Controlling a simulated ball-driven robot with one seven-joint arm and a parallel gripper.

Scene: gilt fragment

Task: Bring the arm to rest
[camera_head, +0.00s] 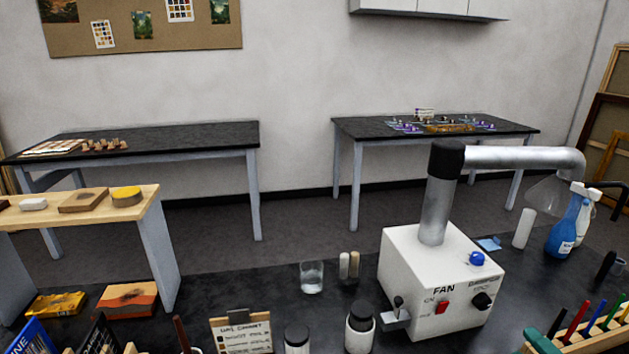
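Neither my arm nor my gripper shows in the head view, so whether the gripper is open or shut is hidden. The task names no other object.
A black worktop (240,296) fills the foreground. On it are a white fan box (425,290) with a metal duct (520,157), a glass (312,278), spray bottles (567,228) and a wooden shelf (153,205). Two dark tables (190,137) (365,128) stand behind, with open floor between.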

